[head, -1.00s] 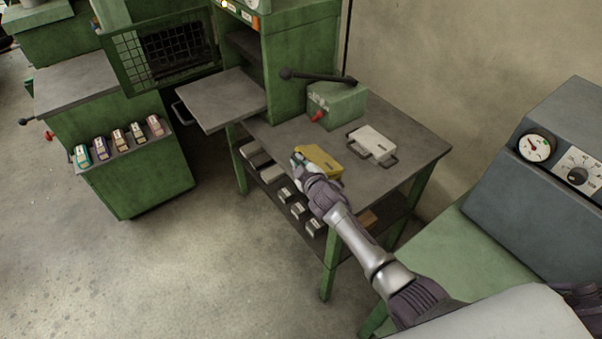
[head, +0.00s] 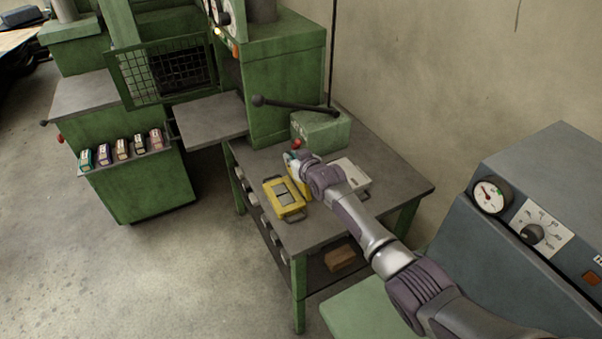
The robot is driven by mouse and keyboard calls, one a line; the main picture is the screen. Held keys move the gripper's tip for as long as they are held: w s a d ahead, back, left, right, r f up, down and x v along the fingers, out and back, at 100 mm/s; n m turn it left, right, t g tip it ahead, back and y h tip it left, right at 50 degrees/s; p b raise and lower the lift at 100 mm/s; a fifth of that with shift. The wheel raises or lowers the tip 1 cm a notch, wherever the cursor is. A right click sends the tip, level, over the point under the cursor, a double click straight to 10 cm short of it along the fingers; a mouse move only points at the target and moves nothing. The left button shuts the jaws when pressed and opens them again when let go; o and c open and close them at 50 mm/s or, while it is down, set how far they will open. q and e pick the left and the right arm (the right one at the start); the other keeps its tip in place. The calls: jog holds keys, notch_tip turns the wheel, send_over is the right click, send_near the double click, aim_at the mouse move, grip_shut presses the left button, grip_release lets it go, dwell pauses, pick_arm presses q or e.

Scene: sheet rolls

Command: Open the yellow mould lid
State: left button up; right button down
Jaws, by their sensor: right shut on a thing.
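The yellow mould (head: 290,209) lies on the grey table. Its grey inner plates face up, uncovered. The yellow mould lid (head: 303,188) stands raised along the mould's right side, partly hidden behind my right gripper. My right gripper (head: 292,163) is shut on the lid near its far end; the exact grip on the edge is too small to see. My left gripper is not in view.
A white mould (head: 352,172) lies to the right, partly behind my right arm. A green box with a black lever (head: 322,132) stands at the back. The table top (head: 385,165) is bare at its right. A grey gauge console (head: 550,215) stands at the right.

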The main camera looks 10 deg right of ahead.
pick_arm(q)
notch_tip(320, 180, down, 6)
jog(key=b, duration=0.5)
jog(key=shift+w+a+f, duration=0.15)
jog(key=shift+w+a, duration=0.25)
pick_arm(e)
jog(key=shift+m+y, duration=0.3)
jog(key=shift+m, duration=0.3)
jog(key=d, duration=0.1)
jog(key=w+d, duration=0.1)
jog(key=d, duration=0.2)
jog(key=shift+w+d+f, duration=0.35)
jog(key=shift+f, duration=0.05)
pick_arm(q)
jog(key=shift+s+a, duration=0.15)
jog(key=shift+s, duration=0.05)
pick_arm(e)
jog(key=c, duration=1.2)
grip_release()
jog(key=shift+w+a, duration=0.1)
jog(key=shift+w, duration=0.05)
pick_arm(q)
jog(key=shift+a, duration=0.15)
pick_arm(e)
jog(key=v, duration=1.2)
jog(key=shift+r, duration=0.1)
